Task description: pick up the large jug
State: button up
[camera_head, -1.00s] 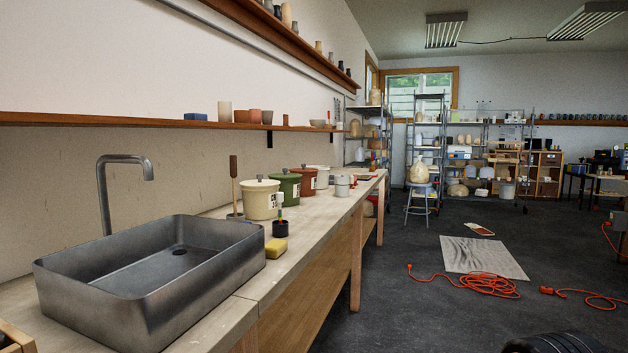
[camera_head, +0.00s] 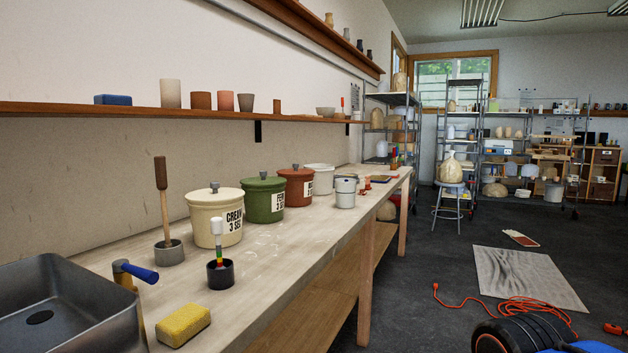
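The likeliest large jug is a tan, round-bodied vessel with a narrow neck (camera_head: 452,167). It stands upright on a grey metal stool (camera_head: 448,203) beyond the far end of the workbench. It is small in view, so I cannot tell whether it has a handle. Its front is unobstructed. My gripper does not show, so its distance from the vessel and its opening cannot be seen.
The workbench (camera_head: 300,262) runs along the left wall with a sink (camera_head: 55,300), sponge (camera_head: 183,325) and lidded pots. A board (camera_head: 528,277) and orange cable (camera_head: 455,302) lie on the dark floor. A black, round part, probably mine, shows at lower right.

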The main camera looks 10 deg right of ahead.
aim_at(345, 188)
jog(key=i+l+u, duration=0.1)
jog(key=i+l, duration=0.25)
jog(key=i+l+u, duration=0.1)
jog(key=i+l, duration=0.25)
jog(key=l, duration=0.15)
jog(key=i+l+u, duration=0.1)
jog(key=i+l, duration=0.25)
jog(key=i+l+u, duration=0.1)
jog(key=i+l, duration=0.2)
jog(key=l, duration=0.3)
